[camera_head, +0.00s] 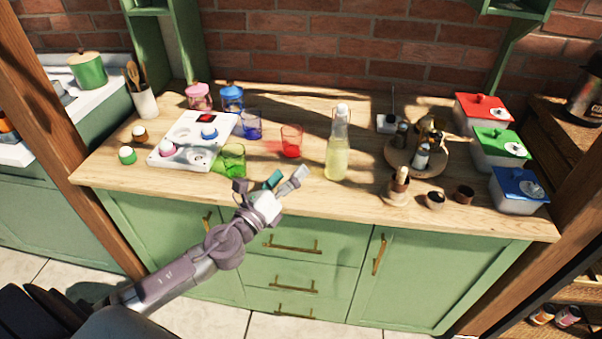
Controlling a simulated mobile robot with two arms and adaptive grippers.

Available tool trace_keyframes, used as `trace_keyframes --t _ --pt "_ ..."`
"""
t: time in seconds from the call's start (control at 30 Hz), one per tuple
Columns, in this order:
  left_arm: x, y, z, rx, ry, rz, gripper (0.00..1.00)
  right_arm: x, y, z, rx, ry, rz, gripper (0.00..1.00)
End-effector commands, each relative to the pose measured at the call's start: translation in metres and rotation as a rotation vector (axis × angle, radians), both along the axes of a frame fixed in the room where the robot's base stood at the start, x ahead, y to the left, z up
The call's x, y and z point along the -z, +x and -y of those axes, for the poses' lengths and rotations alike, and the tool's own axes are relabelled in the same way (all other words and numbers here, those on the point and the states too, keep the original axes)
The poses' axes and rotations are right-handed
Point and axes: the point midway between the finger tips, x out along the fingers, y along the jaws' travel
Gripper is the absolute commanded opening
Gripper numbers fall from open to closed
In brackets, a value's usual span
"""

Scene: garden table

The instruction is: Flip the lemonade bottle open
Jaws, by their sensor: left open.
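The lemonade bottle (338,150) stands upright on the wooden table, right of centre. It is clear glass with pale yellow liquid and a whitish top (342,110); whether the cap is open or shut is too small to tell. My left gripper (271,181) is open and empty near the table's front edge. It is in front and to the left of the bottle, apart from it, with its fingers pointing toward the table. My right gripper is not in view.
A red glass (291,141), a green glass (232,161) and a blue glass (250,125) stand left of the bottle. A white tray (176,160) is further left. A round wooden tray (404,165) with small bottles and several lidded boxes stand to the right.

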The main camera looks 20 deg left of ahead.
Motion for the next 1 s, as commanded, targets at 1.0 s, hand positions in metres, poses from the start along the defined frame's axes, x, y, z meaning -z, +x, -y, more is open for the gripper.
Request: trace_keyframes --t 1.0 --pt "0.017 0.125 0.058 0.228 0.682 0.079 0.87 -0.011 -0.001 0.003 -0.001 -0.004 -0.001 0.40"
